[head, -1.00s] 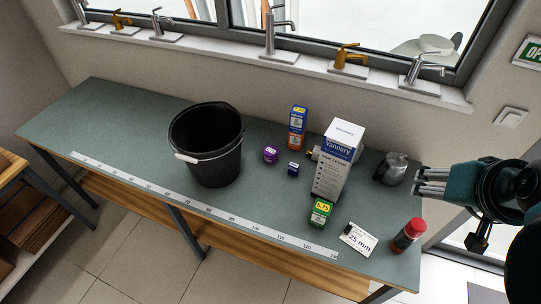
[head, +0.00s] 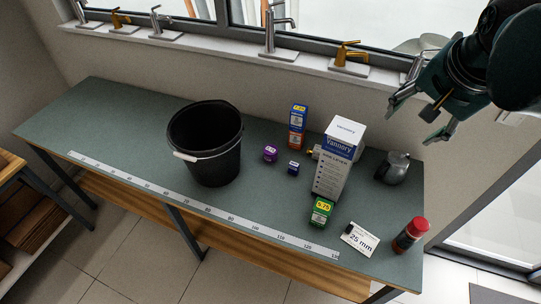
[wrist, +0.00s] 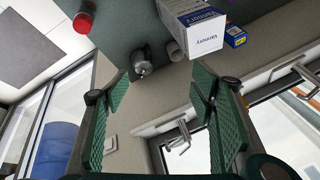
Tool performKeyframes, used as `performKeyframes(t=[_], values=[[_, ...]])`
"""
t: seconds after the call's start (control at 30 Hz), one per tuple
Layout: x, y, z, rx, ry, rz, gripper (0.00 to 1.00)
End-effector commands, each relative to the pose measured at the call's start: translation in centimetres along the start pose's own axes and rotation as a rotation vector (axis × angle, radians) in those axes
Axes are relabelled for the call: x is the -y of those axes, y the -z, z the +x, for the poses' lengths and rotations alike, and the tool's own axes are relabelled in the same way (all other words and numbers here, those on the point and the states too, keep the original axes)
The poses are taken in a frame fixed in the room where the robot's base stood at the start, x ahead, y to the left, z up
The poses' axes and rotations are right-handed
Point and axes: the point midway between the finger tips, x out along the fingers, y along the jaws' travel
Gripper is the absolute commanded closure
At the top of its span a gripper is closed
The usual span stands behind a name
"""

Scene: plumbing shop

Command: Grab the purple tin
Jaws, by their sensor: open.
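The purple tin (head: 270,153) is a small purple can standing on the workbench in the head view, between the black bucket and a small dark blue box. My gripper (head: 416,124) is high at the right, above and behind the right end of the bench, well apart from the tin. Its green fingers are spread wide with nothing between them, and they also show in the wrist view (wrist: 166,120).
On the green workbench (head: 90,125) stand a black bucket (head: 205,165), an orange-and-blue box (head: 297,127), a dark blue box (head: 293,168), a tall white box (head: 335,165), a green box (head: 320,212), a metal jug (head: 392,168) and a red-capped bottle (head: 410,235). The left end is clear.

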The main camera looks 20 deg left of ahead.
Motion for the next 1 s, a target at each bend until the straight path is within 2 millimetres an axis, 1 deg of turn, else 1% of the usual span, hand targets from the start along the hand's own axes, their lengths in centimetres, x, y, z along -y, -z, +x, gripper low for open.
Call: performKeyframes(t=[0.03, 0.3, 0.53, 0.83, 1.0], values=[[1.2, 0.3, 0.2, 0.012, -0.003, 0.024, 0.44], [6.8, 1.6, 1.3, 0.069, -0.030, 0.184, 0.44], [11.7, 2.1, 2.6, 0.110, -0.063, 0.318, 0.44], [18.2, 2.1, 4.8, 0.152, -0.121, 0.490, 0.44], [22.0, 1.6, 6.2, 0.170, -0.160, 0.587, 0.44]])
